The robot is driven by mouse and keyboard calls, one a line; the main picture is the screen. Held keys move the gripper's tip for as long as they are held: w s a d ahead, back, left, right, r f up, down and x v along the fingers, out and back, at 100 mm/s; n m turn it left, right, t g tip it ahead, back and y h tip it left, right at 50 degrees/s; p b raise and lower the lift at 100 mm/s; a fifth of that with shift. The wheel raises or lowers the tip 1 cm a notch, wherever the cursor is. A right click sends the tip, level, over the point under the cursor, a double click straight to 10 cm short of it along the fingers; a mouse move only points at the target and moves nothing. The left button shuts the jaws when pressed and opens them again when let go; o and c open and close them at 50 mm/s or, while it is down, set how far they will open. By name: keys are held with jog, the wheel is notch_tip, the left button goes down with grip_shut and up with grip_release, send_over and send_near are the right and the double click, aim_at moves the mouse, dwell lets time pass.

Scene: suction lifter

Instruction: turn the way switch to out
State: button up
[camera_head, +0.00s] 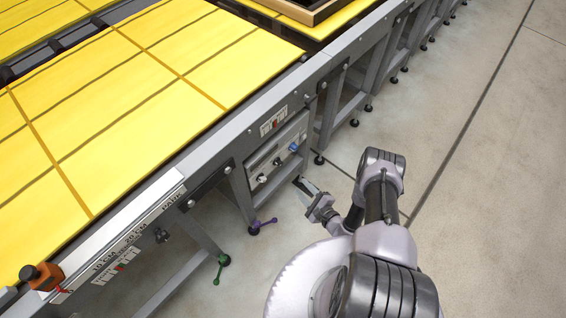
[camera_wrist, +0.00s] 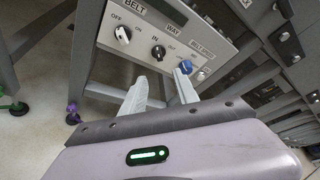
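The way switch (camera_wrist: 158,52) is a small dark knob under the word WAY, with IN and OUT marked above it, on a light control panel (camera_wrist: 107,38). Which mark it points to is too small to tell. In the head view the way switch (camera_head: 277,162) is the middle knob on the panel under the conveyor's side rail. My gripper (camera_wrist: 160,82) is open and empty, its two pale fingers apart and pointing at the panel, with the way switch beyond the gap. In the head view my gripper (camera_head: 304,184) is right of the panel, apart from it.
A white belt knob (camera_wrist: 123,35) is left of the way switch, and a blue belt speed knob (camera_wrist: 185,67) is right of it. Grey frame legs flank the panel. The floor to the right is clear.

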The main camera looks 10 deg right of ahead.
aim_at(281, 165)
jog(key=b+x, duration=0.4)
jog(key=x, duration=1.1)
jog(key=shift+a+b, duration=0.15)
jog(key=shift+b, duration=0.2)
grip_shut()
